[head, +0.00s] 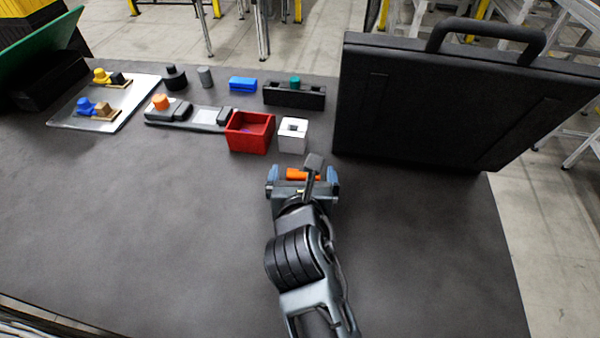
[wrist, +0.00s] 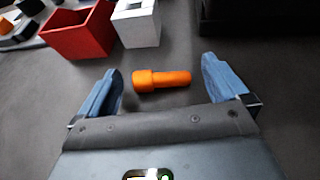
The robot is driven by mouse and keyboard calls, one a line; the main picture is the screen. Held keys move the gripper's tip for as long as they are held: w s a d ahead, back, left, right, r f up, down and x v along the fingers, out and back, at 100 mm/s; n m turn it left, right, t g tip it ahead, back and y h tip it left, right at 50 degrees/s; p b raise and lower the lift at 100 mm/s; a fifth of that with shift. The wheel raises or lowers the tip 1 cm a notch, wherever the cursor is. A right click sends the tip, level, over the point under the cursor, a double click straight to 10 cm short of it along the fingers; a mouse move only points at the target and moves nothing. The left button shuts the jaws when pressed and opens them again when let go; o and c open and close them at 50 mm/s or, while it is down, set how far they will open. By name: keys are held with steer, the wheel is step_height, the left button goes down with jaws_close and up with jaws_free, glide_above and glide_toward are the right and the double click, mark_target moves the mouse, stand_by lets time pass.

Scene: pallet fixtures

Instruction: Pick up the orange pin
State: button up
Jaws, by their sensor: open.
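The orange pin (wrist: 162,80) lies on its side on the dark table, its thicker head to the left and its thinner shaft to the right in the wrist view. In the head view the pin (head: 303,175) shows just beyond my gripper, partly hidden by it. My gripper (wrist: 166,84) is open, its two blue fingers standing apart to the left and right of the pin. The pin lies crosswise between them, with a gap at each end, and appears untouched. In the head view my gripper (head: 302,178) is low over the table.
A red box (head: 250,146) and a white block with a hole (head: 292,142) stand just beyond the pin. A large black case (head: 420,125) stands at the right. Fixtures with coloured pieces line the back left. The table's front left is clear.

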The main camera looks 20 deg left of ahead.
steer(key=shift+c, duration=0.2)
steer(key=c, duration=1.2)
steer(key=shift+r, duration=0.1)
steer(key=shift+w+r, duration=0.1)
steer(key=shift+r, duration=0.5)
step_height(320, 180, up, 3)
steer(key=shift+r, duration=0.1)
steer(key=a+r, duration=0.2)
steer(key=a, duration=0.2)
steer(key=s+a+r+b, duration=0.1)
steer(key=a+r, duration=0.1)
steer(key=a, duration=0.1)
steer(key=a+r+b, duration=0.1)
steer(key=a+r, duration=0.1)
steer(key=a, duration=0.2)
steer(key=shift+s+a+r, duration=0.15)
steer(key=shift+s+a, duration=0.05)
steer(key=shift+a, duration=0.15)
steer(key=shift+r, duration=0.1)
